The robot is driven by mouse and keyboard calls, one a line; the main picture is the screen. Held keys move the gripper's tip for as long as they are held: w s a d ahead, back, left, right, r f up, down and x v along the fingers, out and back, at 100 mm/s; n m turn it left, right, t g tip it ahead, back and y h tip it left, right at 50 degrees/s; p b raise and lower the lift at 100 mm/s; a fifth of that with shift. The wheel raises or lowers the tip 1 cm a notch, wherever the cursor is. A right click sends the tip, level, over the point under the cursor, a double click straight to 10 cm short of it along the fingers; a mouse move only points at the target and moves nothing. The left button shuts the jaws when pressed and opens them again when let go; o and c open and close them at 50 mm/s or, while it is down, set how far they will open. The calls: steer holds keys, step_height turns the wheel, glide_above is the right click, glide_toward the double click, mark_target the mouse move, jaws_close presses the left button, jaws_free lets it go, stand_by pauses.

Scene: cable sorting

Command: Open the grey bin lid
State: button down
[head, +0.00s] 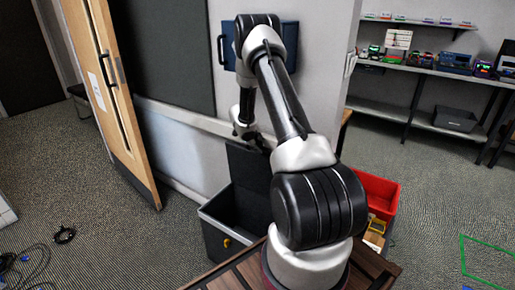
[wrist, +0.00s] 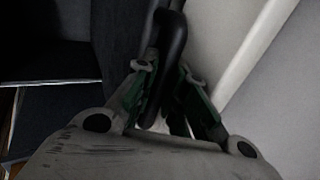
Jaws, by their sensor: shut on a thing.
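The grey bin (head: 212,242) stands on the floor left of my base in the head view. Its dark lid (head: 246,180) stands up at the back of the bin, and the dark inside of the bin shows. My gripper (head: 258,142) is at the top edge of the raised lid. In the wrist view, my gripper (wrist: 166,78) is shut on a black curved handle (wrist: 172,38), with a green-sided finger on each side of it. Dark panels of the bin and lid show at the left there. The fingertips are small and partly hidden in the head view.
A red bin (head: 384,189) with yellow items stands to the right, partly behind my arm. A wall and a blue wall box (head: 288,42) are close behind the arm. A wooden door (head: 116,100) stands ajar at left. Loose cables (head: 64,235) lie on the otherwise open carpet.

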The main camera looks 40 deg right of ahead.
steer(key=c, duration=1.5)
jaws_free()
steer(key=shift+o, duration=0.2)
steer(key=v, duration=1.2)
steer(key=shift+w, duration=0.1)
